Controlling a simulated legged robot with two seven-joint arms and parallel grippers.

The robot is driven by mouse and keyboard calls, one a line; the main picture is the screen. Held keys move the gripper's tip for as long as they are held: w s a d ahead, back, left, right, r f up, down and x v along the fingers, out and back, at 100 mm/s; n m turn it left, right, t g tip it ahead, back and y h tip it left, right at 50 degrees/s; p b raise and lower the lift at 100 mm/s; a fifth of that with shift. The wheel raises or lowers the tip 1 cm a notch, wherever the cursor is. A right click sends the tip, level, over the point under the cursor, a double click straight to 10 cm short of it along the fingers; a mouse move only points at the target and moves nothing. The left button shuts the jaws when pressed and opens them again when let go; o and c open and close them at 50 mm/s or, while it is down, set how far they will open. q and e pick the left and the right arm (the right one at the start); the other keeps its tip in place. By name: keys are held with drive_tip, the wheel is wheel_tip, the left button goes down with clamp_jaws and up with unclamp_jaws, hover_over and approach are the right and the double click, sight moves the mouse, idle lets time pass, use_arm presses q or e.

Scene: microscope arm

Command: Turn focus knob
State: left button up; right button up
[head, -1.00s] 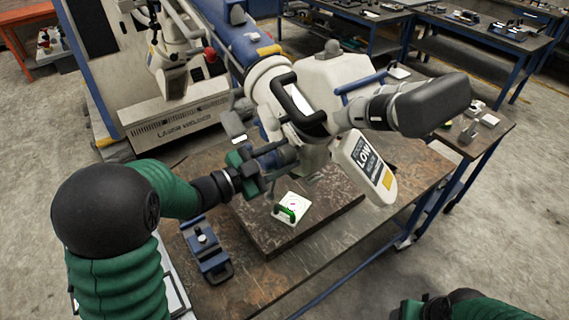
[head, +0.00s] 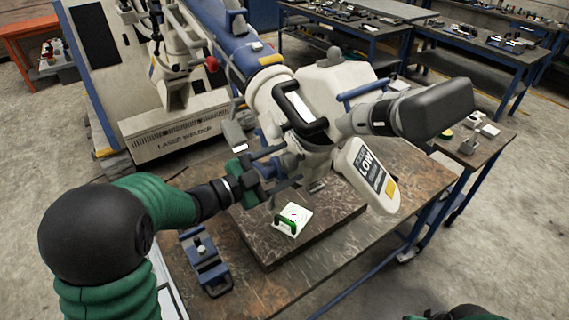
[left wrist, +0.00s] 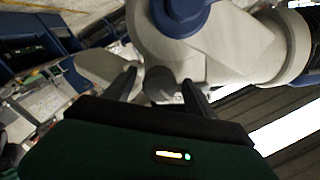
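The microscope head (head: 308,105) is white and grey and hangs on an arm above the table; it also fills the top of the left wrist view (left wrist: 225,45). A round grey knob (left wrist: 160,84) protrudes from its underside in the left wrist view. My left gripper (head: 277,170) reaches the microscope's left side. In the left wrist view my left gripper (left wrist: 160,90) is open, with one finger on each side of the knob and gaps showing. The fingertips partly overlap the microscope, so contact is unclear. Only a bit of my right arm shows at the lower right.
A blue clamp (head: 206,262) stands on the table's left part. The laser welder (head: 178,127) stands behind; another bench (head: 470,165) is at right.

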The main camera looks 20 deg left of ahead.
use_arm(q)
drive_tip(key=shift+f, duration=0.1)
drive_tip(key=shift+a, duration=0.15)
drive_tip(key=b+v, duration=0.3)
drive_tip(key=v, duration=1.3)
drive_tip(key=shift+s+a, duration=0.25)
drive_tip(key=shift+s, duration=0.05)
drive_tip(key=shift+w+f, duration=0.15)
